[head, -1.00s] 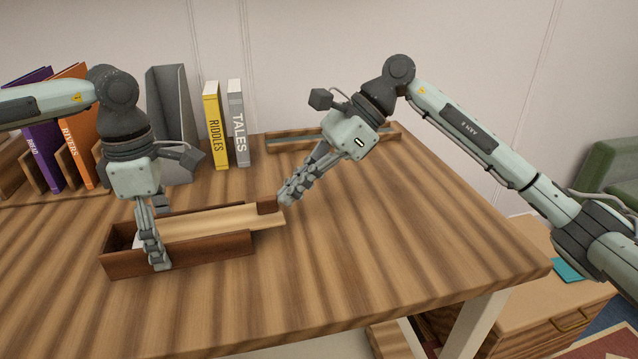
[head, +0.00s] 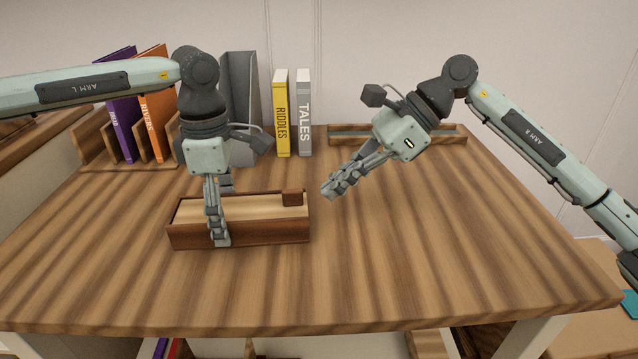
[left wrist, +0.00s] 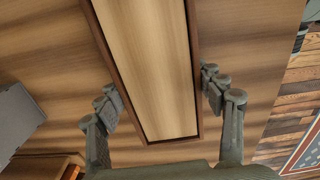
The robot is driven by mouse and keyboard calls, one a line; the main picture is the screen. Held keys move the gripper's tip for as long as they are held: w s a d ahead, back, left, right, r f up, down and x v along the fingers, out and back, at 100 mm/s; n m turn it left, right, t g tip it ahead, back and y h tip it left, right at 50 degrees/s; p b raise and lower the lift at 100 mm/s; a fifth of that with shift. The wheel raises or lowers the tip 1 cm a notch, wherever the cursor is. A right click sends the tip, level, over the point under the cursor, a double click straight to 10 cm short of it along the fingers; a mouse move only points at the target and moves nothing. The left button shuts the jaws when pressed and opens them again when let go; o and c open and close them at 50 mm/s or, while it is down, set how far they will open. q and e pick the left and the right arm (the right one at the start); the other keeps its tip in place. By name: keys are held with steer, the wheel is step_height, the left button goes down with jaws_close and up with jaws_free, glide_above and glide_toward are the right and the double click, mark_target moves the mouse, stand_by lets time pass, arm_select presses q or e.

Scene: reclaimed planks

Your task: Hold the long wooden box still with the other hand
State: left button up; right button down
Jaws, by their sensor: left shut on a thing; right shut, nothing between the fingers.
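The long wooden box (head: 270,232) lies on the plank table, its dark walls running left to right. The left wrist view shows the lid (left wrist: 150,60) lying between the box walls (left wrist: 194,60). My left gripper (head: 222,213) is shut across the box's width, one finger on the front wall and the other behind. My right gripper (head: 331,190) is shut and empty, just right of the box's right end and apart from it.
A yellow book (head: 281,115), a grey book (head: 304,115) and a grey file holder (head: 241,85) stand behind the box. A wooden rack (head: 105,150) with books is at back left. A shallow tray (head: 440,141) lies at back right. The table's front and right are clear (head: 440,240).

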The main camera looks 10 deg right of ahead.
arm_select(q)
steer(key=shift+a, duration=0.1)
arm_select(e)
steer(key=v, duration=1)
steer(key=shift+d, duration=0.35)
arm_select(q)
steer(key=o, duration=1.6)
steer(key=shift+r+p, duration=1.75)
steer(key=shift+r, duration=1.7)
arm_select(e)
steer(key=shift+r, duration=1.75)
